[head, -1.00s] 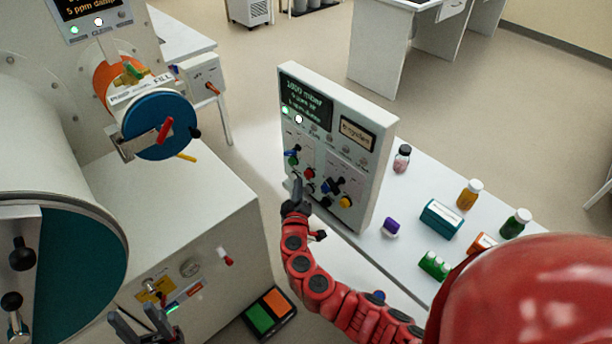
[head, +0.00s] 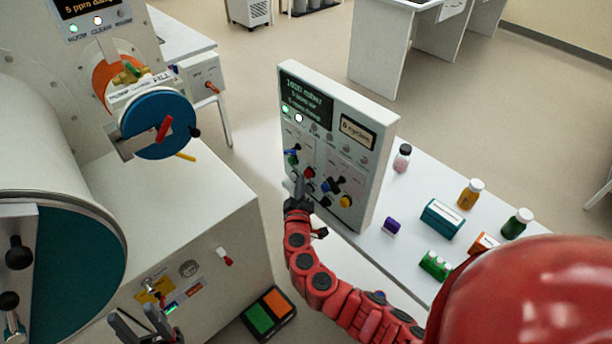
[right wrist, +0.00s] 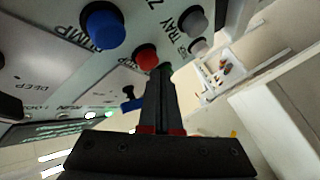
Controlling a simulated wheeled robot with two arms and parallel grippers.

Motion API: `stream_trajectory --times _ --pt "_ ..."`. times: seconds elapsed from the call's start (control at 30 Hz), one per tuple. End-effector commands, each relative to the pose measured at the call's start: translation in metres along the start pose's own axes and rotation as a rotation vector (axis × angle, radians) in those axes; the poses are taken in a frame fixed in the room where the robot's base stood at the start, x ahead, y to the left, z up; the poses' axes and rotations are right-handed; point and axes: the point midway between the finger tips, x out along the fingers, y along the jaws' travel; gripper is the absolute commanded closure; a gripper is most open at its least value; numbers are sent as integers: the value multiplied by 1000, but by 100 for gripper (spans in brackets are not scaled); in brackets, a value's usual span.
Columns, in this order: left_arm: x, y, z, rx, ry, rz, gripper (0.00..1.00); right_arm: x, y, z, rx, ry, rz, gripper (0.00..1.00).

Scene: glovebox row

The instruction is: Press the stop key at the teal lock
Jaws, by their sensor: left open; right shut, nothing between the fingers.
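The large lock with a teal door (head: 80,255) is at the lower left of the head view. A white upright control panel (head: 368,100) stands on the table in the middle, with knobs and coloured keys. A red key (head: 310,173) shows on it, and a red key (right wrist: 146,56) beside a blue knob (right wrist: 103,27) shows in the right wrist view. I cannot read which is the stop key. My right gripper (head: 299,182) is shut and empty, its tips close to the panel face; contact cannot be told. My left gripper (head: 146,322) is open at the bottom left.
A smaller lock with a blue door (head: 158,130) is at the upper left. Several bottles and boxes, including a teal box (head: 441,219), stand on the table right of the panel. A green and orange pedal (head: 268,313) lies on the floor. Grey keys (right wrist: 190,18) neighbour the red one.

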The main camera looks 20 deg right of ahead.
Motion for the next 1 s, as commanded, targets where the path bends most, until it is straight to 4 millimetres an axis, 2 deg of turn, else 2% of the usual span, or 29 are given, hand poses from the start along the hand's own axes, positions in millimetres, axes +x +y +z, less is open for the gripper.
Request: stream_trajectory --times 1.0 --pt "-3 0 1 0 0 0 50 7 5 5 -1 -1 1 100"
